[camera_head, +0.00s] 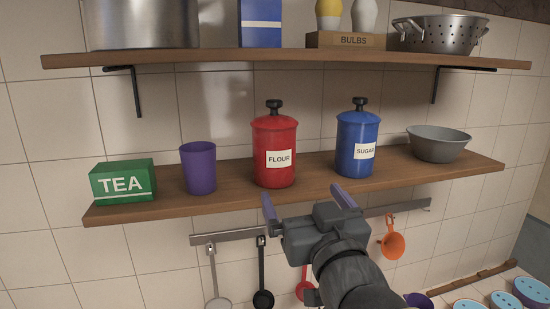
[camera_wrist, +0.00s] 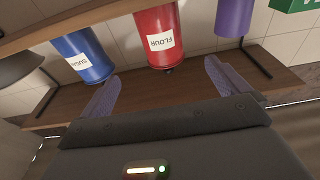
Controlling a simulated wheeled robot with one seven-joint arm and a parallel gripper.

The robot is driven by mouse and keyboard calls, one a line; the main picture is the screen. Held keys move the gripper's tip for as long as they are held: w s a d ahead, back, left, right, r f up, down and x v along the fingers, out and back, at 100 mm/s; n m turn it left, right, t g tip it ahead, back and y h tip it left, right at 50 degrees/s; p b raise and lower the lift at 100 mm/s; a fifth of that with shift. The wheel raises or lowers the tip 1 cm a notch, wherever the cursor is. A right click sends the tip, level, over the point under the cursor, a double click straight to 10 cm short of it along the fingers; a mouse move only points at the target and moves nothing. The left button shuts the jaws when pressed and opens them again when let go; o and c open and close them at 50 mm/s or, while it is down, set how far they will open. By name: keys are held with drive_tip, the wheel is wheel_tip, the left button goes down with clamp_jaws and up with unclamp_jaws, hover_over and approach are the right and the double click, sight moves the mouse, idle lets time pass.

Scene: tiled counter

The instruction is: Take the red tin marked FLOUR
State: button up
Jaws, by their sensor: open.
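The red tin (camera_head: 275,140) has a black knob lid and a white FLOUR label. It stands upright on the lower wooden shelf, between a purple cup and a blue tin. In the wrist view the red tin (camera_wrist: 160,30) appears upside down, beyond and between the two fingers. My gripper (camera_head: 307,197) is in front of the shelf's front edge, a little below and right of the red tin in the head view. Its purple fingers are spread apart with nothing between them. In the wrist view my gripper (camera_wrist: 158,80) is also empty.
The blue SUGAR tin (camera_head: 356,135) and grey bowl (camera_head: 438,146) stand right of the red tin. The purple cup (camera_head: 198,170) and green TEA box (camera_head: 123,181) stand left. An upper shelf (camera_head: 290,60) is above. Utensils hang from a rail (camera_head: 225,237) below.

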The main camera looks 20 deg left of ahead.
sight(281, 160)
drive_tip(key=shift+w+a+f+b, duration=0.1)
drive_tip(key=shift+f+b, duration=0.15)
drive_tip(key=shift+b, duration=0.15)
drive_tip(key=b+x, duration=0.6)
drive_tip(key=x, duration=0.6)
drive_tip(key=shift+a+r+b, duration=0.1)
drive_tip(key=shift+b, duration=0.25)
